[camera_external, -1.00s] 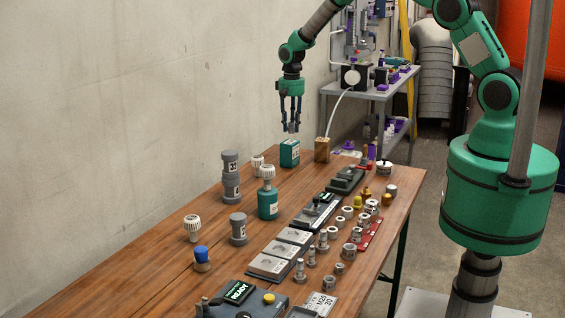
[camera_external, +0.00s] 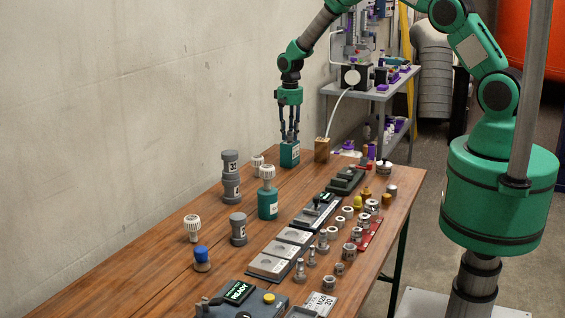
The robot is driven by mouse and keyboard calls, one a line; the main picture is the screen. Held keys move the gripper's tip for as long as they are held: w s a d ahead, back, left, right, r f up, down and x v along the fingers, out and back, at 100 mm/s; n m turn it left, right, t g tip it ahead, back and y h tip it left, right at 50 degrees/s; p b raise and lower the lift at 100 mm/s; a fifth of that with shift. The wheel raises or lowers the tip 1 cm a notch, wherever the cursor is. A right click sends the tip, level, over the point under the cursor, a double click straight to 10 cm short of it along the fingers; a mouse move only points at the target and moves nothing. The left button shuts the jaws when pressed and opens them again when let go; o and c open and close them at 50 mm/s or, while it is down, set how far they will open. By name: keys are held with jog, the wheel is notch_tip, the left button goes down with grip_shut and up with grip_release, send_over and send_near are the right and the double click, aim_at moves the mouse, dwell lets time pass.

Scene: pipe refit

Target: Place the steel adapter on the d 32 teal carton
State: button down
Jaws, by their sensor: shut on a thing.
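The teal carton (camera_external: 289,155) stands upright at the far left part of the wooden table, with a white label on its side. Its number is too small to read for sure. My gripper (camera_external: 290,137) points straight down over the carton, with its fingertips at the carton's top. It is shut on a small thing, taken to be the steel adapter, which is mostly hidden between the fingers. I cannot tell whether the adapter touches the carton top.
A wooden block (camera_external: 322,150) stands close to the right of the carton. A white-topped fitting (camera_external: 258,165), stacked grey cylinders (camera_external: 231,175) and a teal container with a white cap (camera_external: 268,205) stand nearer. Several metal fittings (camera_external: 348,212) crowd the right side.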

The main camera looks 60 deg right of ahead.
aim_at(290, 131)
jog(key=shift+f, duration=0.1)
jog(key=c, duration=1.4)
grip_release()
jog(key=shift+o, duration=0.2)
notch_tip(290, 131, up, 12)
jog(key=shift+r, duration=0.2)
jog(key=shift+r, duration=0.1)
